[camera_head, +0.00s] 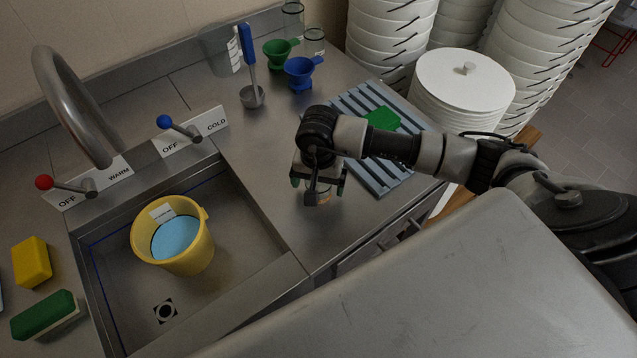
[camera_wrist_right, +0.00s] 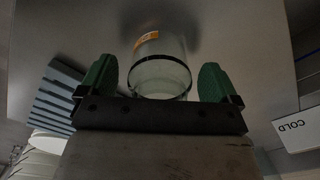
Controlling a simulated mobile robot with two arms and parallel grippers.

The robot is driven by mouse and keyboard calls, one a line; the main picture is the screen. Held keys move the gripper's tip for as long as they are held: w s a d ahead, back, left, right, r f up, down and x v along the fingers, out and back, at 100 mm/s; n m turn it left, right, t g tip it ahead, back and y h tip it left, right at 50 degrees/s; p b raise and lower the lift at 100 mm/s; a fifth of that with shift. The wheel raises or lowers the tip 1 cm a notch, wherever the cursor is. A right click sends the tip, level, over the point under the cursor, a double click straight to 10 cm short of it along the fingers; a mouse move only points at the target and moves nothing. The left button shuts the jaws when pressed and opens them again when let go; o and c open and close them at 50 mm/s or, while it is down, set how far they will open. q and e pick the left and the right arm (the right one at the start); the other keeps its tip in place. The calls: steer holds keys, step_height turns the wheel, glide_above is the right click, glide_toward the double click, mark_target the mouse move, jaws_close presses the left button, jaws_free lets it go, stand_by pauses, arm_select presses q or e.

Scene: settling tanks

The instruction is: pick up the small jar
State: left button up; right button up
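The small jar (camera_wrist_right: 160,72) is clear glass with a dark ring and an orange mark, and stands on the steel counter. In the right wrist view it is between the two green fingertips of my right gripper (camera_wrist_right: 158,82), with a gap on each side. In the head view my right gripper (camera_head: 318,183) is low over the counter, right of the sink. There it hides most of the jar, and only a bit of glass shows beneath it. My right gripper is open. My left gripper is not in view.
A blue ribbed rack (camera_head: 368,150) with a green item (camera_head: 383,118) lies right of the gripper. A ladle (camera_head: 251,93), blue funnel (camera_head: 300,75), green funnel (camera_head: 277,55) and glassware (camera_head: 222,50) stand behind. The sink holds a yellow bucket (camera_head: 203,250). White tubs (camera_head: 465,78) stand right.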

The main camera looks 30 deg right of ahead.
steer(key=c, duration=1)
steer(key=shift+r, duration=0.15)
steer(key=shift+r, duration=0.3)
steer(key=r, duration=0.1)
steer(key=r+b, duration=0.2)
steer(key=shift+s+d+r, duration=0.25)
steer(key=shift+s, duration=0.1)
steer(key=s+d+r+b, duration=0.3)
steer(key=s+r, duration=0.3)
steer(key=s, duration=0.4)
steer(key=shift+d+r, duration=0.35)
steer(key=shift+d, duration=0.1)
